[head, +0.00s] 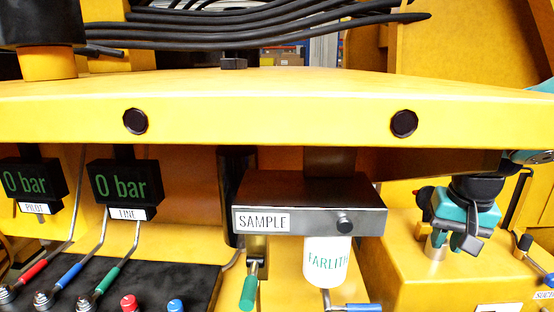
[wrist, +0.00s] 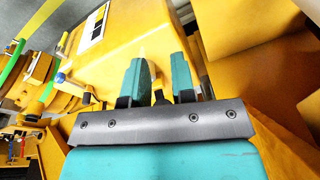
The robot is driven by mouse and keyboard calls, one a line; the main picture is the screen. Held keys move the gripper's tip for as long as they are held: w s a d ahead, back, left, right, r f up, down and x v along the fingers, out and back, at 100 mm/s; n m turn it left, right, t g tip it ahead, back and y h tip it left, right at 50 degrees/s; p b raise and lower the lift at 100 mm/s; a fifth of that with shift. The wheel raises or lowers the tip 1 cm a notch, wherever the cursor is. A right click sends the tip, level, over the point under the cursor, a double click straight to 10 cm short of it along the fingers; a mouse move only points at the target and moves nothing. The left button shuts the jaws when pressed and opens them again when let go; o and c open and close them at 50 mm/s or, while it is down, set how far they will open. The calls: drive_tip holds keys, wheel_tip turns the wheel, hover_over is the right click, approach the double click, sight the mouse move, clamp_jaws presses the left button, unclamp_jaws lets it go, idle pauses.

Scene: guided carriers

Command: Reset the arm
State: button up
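My gripper (wrist: 159,72) shows in the wrist view with two teal fingers standing apart on a grey metal bar. A small dark part shows low between them, and I cannot tell what it is. Nothing is visibly held between the fingertips. A yellow block (wrist: 130,38) with a label lies beyond the fingers. In the head view, the teal and black end of my arm is at the right, over a yellow block (head: 410,290). The fingertips are not clear there.
A yellow beam (head: 270,105) crosses the head view. Below it hang the SAMPLE box (head: 320,195), a white FARLITH bottle (head: 327,262) and two gauges reading 0 bar, PILOT (head: 30,182) and LINE (head: 125,187). Coloured levers stand at lower left. Black hoses (head: 250,30) run above.

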drive_tip(key=s+a+f+n+b, duration=0.2)
drive_tip(key=s+f+n, duration=0.25)
drive_tip(key=s, duration=0.55)
drive_tip(key=s+a+f+n+g+y+b, duration=0.1)
drive_tip(key=s+a+f+n+y+b, duration=0.1)
drive_tip(key=a+b, duration=0.5)
drive_tip(key=s+a+f+n+g+y+b, duration=0.1)
drive_tip(key=s+a+f+n+y+b, duration=0.1)
drive_tip(key=s+a+f+n+b, duration=0.2)
drive_tip(key=s+a+f+b, duration=0.2)
drive_tip(key=s+a+b, duration=0.1)
drive_tip(key=s+b, duration=0.1)
drive_tip(key=shift+s+f, duration=0.15)
drive_tip(key=shift+f, duration=0.05)
drive_tip(key=shift+n, duration=0.25)
